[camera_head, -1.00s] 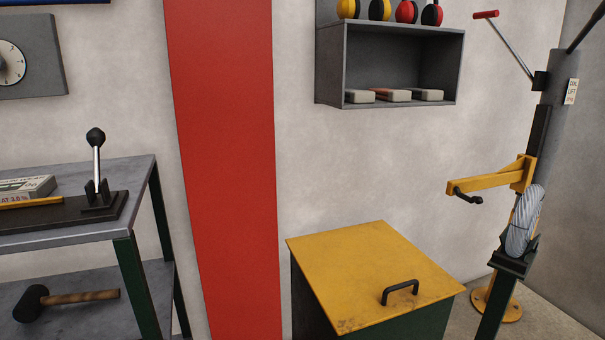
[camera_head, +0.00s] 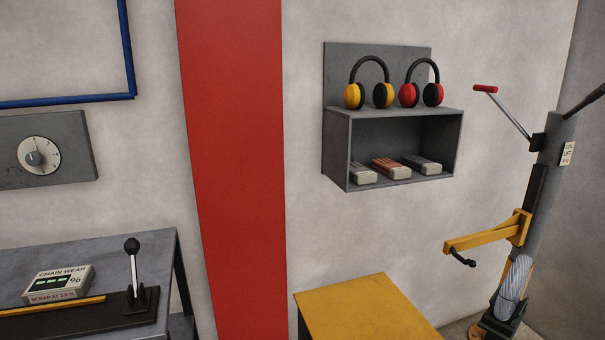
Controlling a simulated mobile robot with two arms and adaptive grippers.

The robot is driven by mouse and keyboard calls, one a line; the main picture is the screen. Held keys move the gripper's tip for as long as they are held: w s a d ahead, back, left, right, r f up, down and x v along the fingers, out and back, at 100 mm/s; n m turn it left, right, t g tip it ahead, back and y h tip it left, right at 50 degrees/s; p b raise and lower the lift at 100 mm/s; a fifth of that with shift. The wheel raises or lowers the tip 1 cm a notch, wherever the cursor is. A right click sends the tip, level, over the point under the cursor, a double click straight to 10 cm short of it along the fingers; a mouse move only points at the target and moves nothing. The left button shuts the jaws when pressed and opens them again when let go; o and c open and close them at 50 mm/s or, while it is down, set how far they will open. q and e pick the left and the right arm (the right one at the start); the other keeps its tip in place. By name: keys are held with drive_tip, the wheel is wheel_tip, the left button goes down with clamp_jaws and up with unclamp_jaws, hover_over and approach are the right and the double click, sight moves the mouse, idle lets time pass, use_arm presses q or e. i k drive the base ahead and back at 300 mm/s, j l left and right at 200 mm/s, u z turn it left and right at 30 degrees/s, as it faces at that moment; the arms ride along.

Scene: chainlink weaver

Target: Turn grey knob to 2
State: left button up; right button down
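The grey knob (camera_head: 34,158) sits at the centre of a round pale dial (camera_head: 48,148) with small marks around its edge. The dial is on a dark grey wall box (camera_head: 80,142) at the left of the head view. The marks are too small to read, so I cannot tell which number the knob points to. Neither of my grippers shows in the view.
Below the box stands a metal bench (camera_head: 150,255) with a chain wear box (camera_head: 60,284) and a black lever (camera_head: 133,268). A red wall stripe (camera_head: 235,160), an ear-muff shelf (camera_head: 390,115), a yellow-lidded bin (camera_head: 360,310) and a yellow-armed stand (camera_head: 490,234) are to the right.

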sight(33, 159)
drive_tip(key=u, duration=1.4)
drive_tip(key=i+j+z, duration=0.1)
drive_tip(key=z, duration=0.3)
drive_tip(key=j+z, duration=0.4)
drive_tip(key=i+j+z, duration=0.1)
drive_tip(key=j+z, duration=0.25)
drive_tip(key=l, duration=0.1)
